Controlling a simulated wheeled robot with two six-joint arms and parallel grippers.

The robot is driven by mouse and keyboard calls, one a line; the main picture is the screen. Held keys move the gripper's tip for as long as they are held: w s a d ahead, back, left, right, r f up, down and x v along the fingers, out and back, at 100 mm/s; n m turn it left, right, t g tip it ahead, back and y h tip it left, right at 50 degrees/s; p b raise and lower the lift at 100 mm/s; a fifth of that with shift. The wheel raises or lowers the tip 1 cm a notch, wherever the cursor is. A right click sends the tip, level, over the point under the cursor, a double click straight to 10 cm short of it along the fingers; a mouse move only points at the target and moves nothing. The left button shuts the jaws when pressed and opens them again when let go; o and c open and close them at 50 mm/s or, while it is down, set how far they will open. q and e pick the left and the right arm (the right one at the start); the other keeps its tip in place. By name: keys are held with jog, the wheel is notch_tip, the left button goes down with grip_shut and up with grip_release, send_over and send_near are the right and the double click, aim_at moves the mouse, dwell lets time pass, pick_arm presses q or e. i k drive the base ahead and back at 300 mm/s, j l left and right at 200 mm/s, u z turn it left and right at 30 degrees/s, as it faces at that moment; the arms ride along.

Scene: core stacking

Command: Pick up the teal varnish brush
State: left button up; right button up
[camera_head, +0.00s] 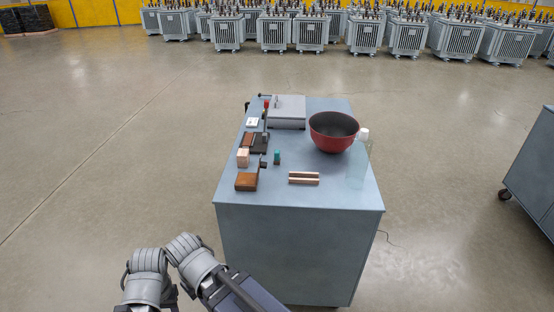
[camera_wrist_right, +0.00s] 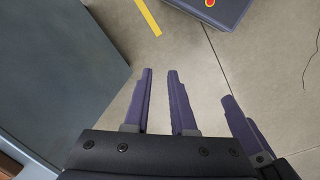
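In the head view, a small upright teal object with a dark lower part, likely the teal varnish brush (camera_head: 277,157), stands on the grey-blue table (camera_head: 300,197) near its middle. It is too small to make out bristles. My right gripper (camera_wrist_right: 160,72) shows in the right wrist view, its two fingers apart with nothing between them, over bare floor beside a grey-blue surface. Another purple finger (camera_wrist_right: 245,130) shows to its right, apparently from my left gripper. Neither gripper's fingers show in the head view, and the brush is not in the wrist view.
Around the brush are a brown block (camera_head: 246,182), a pale wooden block (camera_head: 242,158) and copper-coloured bars (camera_head: 304,181). A red bowl (camera_head: 332,140), clear bottle (camera_head: 357,170) and grey box (camera_head: 287,113) also stand on the table. Its front strip is bare.

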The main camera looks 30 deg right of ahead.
aim_at(277, 158)
jog(key=z, duration=0.35)
jog(key=i+j+z, duration=0.1)
jog(key=z, duration=0.25)
jog(key=i+j+z, duration=0.1)
jog(key=z, duration=0.25)
jog(key=i+j+z, duration=0.2)
jog(key=j, duration=0.15)
jog(key=i+j+z, duration=0.1)
jog(key=j+z, duration=0.35)
jog(key=j, duration=0.25)
jog(key=i, duration=0.05)
